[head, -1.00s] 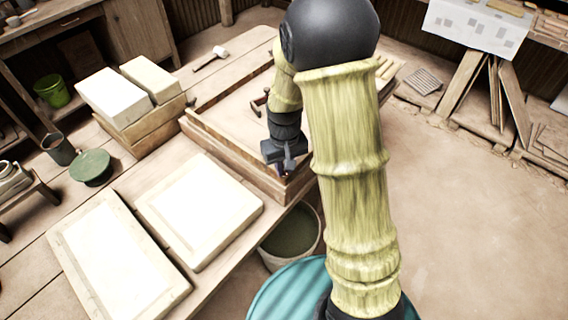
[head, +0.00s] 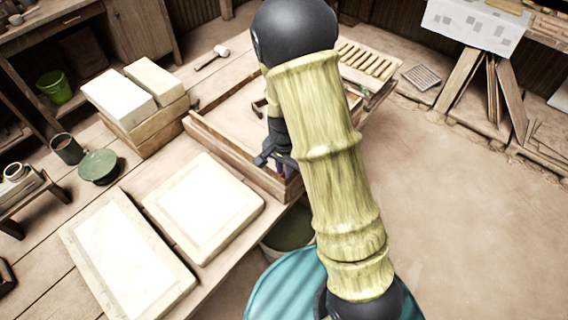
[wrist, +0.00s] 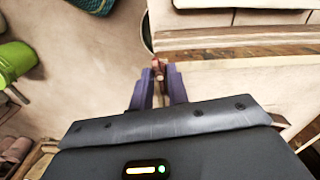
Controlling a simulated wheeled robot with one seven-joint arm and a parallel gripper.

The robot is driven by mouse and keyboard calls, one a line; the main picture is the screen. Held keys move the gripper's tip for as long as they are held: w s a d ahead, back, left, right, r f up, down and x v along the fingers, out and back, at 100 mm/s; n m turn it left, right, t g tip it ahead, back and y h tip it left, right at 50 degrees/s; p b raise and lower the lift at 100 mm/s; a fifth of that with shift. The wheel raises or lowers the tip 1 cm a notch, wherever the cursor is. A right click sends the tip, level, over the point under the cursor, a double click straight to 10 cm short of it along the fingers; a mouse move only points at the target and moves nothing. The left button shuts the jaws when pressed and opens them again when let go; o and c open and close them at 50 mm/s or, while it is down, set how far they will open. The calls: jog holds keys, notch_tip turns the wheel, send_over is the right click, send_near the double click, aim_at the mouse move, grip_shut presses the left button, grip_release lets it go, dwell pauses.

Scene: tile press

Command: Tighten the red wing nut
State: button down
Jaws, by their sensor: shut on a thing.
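My gripper (head: 284,172) is at the near right corner of the wooden press frame (head: 232,158) in the head view, its fingers pointing down and partly hidden by my arm. In the wrist view, my gripper (wrist: 159,78) has its two purple fingers close together on a small reddish-brown piece, which I take to be the red wing nut (wrist: 158,67). The piece sits at the edge of the pale wooden frame. Its wings and the thread under it are too small to make out. In the head view the nut is hidden.
Two pale slabs in frames (head: 203,205) lie on the bench left of the press. White blocks (head: 118,97) on a wooden box and a mallet (head: 212,57) are behind. A bucket (head: 290,228) stands below the bench edge.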

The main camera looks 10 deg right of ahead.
aim_at(284, 171)
jog(key=shift+m+p, duration=0.4)
jog(key=shift+m, duration=0.4)
jog(key=c, duration=1.4)
grip_release()
jog(key=shift+o, duration=0.2)
jog(key=shift+r, duration=0.1)
notch_tip(284, 171, up, 17)
jog(key=shift+p, duration=0.35)
jog(key=shift+r, duration=0.1)
